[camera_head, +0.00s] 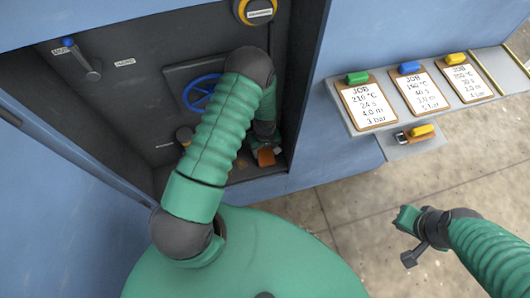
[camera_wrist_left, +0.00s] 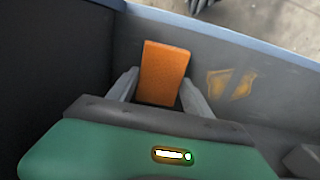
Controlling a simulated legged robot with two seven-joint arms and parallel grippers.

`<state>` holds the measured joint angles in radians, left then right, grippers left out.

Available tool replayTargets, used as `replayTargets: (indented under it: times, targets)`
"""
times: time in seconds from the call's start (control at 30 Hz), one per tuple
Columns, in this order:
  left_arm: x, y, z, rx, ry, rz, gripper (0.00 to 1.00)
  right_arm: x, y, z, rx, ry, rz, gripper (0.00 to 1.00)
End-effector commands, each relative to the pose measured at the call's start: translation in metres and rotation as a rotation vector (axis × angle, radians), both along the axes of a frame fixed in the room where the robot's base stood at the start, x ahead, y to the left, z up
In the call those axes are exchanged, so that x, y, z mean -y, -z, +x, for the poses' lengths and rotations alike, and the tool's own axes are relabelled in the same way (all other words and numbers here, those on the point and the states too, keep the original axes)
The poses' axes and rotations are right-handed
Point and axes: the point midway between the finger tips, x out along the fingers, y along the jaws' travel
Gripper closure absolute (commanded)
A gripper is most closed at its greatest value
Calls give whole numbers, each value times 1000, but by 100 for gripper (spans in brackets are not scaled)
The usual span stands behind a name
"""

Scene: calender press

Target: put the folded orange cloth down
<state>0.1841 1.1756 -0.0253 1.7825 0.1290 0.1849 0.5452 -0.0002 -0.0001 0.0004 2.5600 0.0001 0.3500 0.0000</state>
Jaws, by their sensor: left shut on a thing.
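The folded orange cloth (camera_wrist_left: 163,73) shows in the left wrist view as an upright orange block between the two grey fingers of my left gripper (camera_wrist_left: 160,90). The fingers are shut on it. In the head view the cloth (camera_head: 266,157) is a small orange patch at the lower right of the dark recess in the press, by my left gripper (camera_head: 264,146). My left arm hides part of the recess. Whether the cloth touches the recess floor, I cannot tell. My right gripper (camera_head: 408,236) is over the concrete floor at right, with its fingers apart and nothing seen between them.
The recess holds a blue handwheel (camera_head: 201,93), a blue-tipped lever (camera_head: 84,60) and a yellow-ringed knob (camera_head: 256,10). At right, a shelf (camera_head: 389,96) carries several job cards with coloured clips. A small ledge (camera_head: 398,148) below holds a yellow-topped item (camera_head: 421,131).

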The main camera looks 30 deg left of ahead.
Motion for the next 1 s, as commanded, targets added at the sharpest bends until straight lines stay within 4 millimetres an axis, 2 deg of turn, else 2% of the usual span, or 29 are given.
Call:
replayTargets:
  times: [0.03,0.07,0.33,0.37,0.5,0.83,0.93,1.0]
  targets:
    - [1,5,1,1,1,0,74,0,3,0,0,0,0,100]
    - [1,4,1,2,1,1,79,0,2,0,0,0,0,100]
    - [1,7,1,1,1,0,80,0,4,0,0,1,0,100]
    - [1,6,1,2,1,-1,39,0,4,0,0,1,0,100]
    - [1,6,1,2,1,-1,21,0,3,0,0,1,0,100]
    - [1,2,1,3,1,0,20,0,0,0,0,0,0,100]
    - [1,-11,1,3,1,1,20,0,-5,0,0,1,0,100]
    - [1,-28,1,4,1,0,20,0,-12,0,0,1,0,100]
